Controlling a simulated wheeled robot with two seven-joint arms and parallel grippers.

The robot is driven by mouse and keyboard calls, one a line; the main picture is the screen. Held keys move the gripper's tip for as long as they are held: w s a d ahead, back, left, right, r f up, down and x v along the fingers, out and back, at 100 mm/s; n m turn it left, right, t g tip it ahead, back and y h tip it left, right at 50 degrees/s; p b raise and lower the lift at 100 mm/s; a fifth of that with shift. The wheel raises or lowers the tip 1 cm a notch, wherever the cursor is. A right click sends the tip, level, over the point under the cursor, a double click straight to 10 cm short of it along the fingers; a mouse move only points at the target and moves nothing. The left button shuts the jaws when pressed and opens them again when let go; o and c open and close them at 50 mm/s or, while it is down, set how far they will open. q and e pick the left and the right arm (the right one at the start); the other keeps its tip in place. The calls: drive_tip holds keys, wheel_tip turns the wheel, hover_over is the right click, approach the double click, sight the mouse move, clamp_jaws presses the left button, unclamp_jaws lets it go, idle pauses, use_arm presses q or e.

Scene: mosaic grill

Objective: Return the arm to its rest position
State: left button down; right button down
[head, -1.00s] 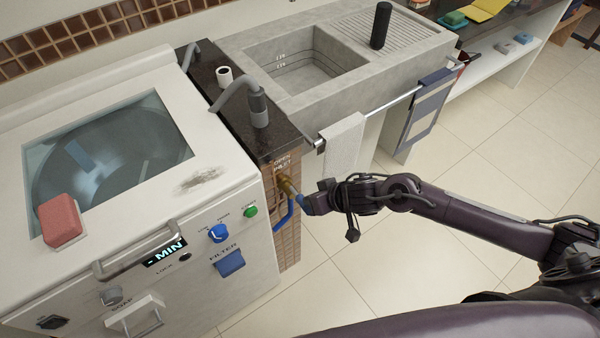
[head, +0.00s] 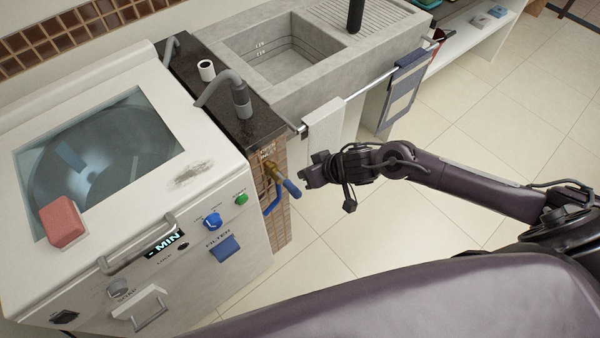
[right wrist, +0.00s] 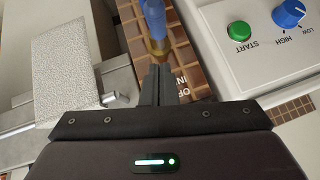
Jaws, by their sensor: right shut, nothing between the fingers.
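My right gripper (head: 304,180) reaches in from the right. It is shut and empty, just to the right of a brass valve with a blue handle (head: 290,187) on the tiled counter end. A small gap shows between the fingertips and the handle. In the right wrist view the shut fingers (right wrist: 160,82) point at the valve's blue handle (right wrist: 154,20), with the brass part (right wrist: 159,47) nearest them. My left gripper is not in view.
A white washing machine (head: 215,175) with a red sponge (head: 62,221) on top stands at left. A concrete sink (head: 270,90) is behind, with a white towel (head: 323,128) and a blue-grey cloth (head: 404,88) on its rail. Tiled floor (head: 330,260) at right is free.

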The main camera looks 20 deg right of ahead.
drive_tip(key=v, duration=0.7)
drive_tip(key=shift+s+d, duration=0.35)
drive_tip(key=shift+s, duration=0.2)
drive_tip(key=shift+f, duration=0.15)
drive_tip(key=w+d+f+m+t+h, duration=0.1)
drive_tip(key=w+d+f, duration=0.25)
drive_tip(key=f, duration=0.35)
drive_tip(key=w+d+f+h, duration=0.1)
drive_tip(key=w+d+f, duration=0.1)
drive_tip(key=d+f, duration=0.35)
drive_tip(key=s+d+f+h, duration=0.15)
drive_tip(key=s+f, duration=0.35)
drive_tip(key=f, duration=0.8)
drive_tip(key=s+f+g+h, duration=0.1)
drive_tip(key=s+f+g, duration=0.2)
drive_tip(key=s+f, duration=1.05)
drive_tip(key=s+a+f+g, duration=0.1)
drive_tip(key=s+a+f, duration=0.2)
drive_tip(key=s, duration=0.7)
drive_tip(key=s+a+f+g, duration=0.2)
drive_tip(key=s+a, duration=0.3)
drive_tip(key=s, duration=0.5)
drive_tip(key=shift+f+n+g, duration=0.3)
drive_tip(key=shift+f+n, duration=0.1)
drive_tip(key=shift+f, duration=0.2)
